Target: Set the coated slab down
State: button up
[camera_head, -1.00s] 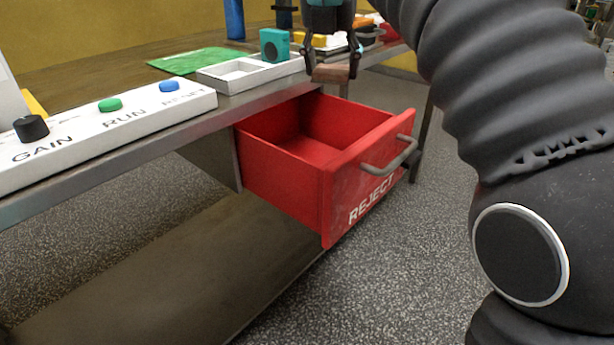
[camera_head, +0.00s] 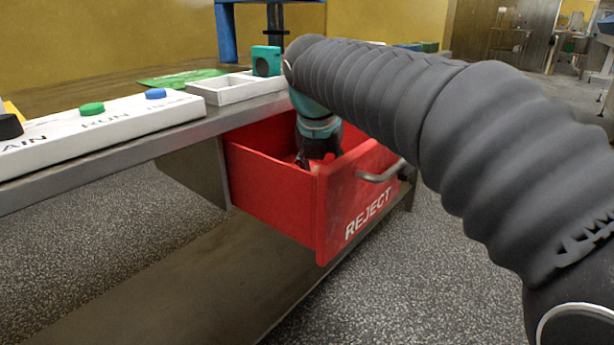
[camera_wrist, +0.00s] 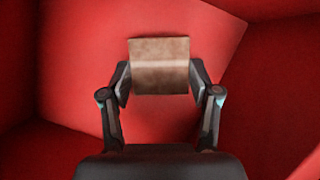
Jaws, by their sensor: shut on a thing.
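The coated slab (camera_wrist: 160,62) is a brown block held between the fingertips of my gripper (camera_wrist: 160,78) in the wrist view. My gripper is shut on it and points down into the open red drawer marked REJECT (camera_head: 268,186). In the head view my gripper (camera_head: 305,160) is inside the drawer's opening, and the front panel partly hides the fingertips. The slab is hidden or too small to make out there. Red drawer surfaces fill the wrist view around the slab. I cannot tell whether the slab touches the drawer floor.
A white two-compartment tray (camera_head: 236,89) sits on the bench edge above the drawer. A white control box (camera_head: 110,125) with green and blue buttons lies at left. A teal block (camera_head: 266,61) and a green sheet (camera_head: 185,79) are behind. The drawer handle (camera_head: 381,172) sticks out.

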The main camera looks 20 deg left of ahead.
jog(key=a, duration=0.1)
jog(key=w+a, duration=0.1)
jog(key=a, duration=0.2)
jog(key=shift+w+f, duration=0.1)
jog(key=shift+w, duration=0.2)
jog(key=shift+d+f, duration=0.15)
jog(key=shift+f, duration=0.4)
jog(key=shift+f+b, duration=0.15)
jog(key=shift+b, duration=0.15)
jog(key=o, duration=1.2)
jog(key=p+v, duration=0.3)
jog(key=v, duration=0.9)
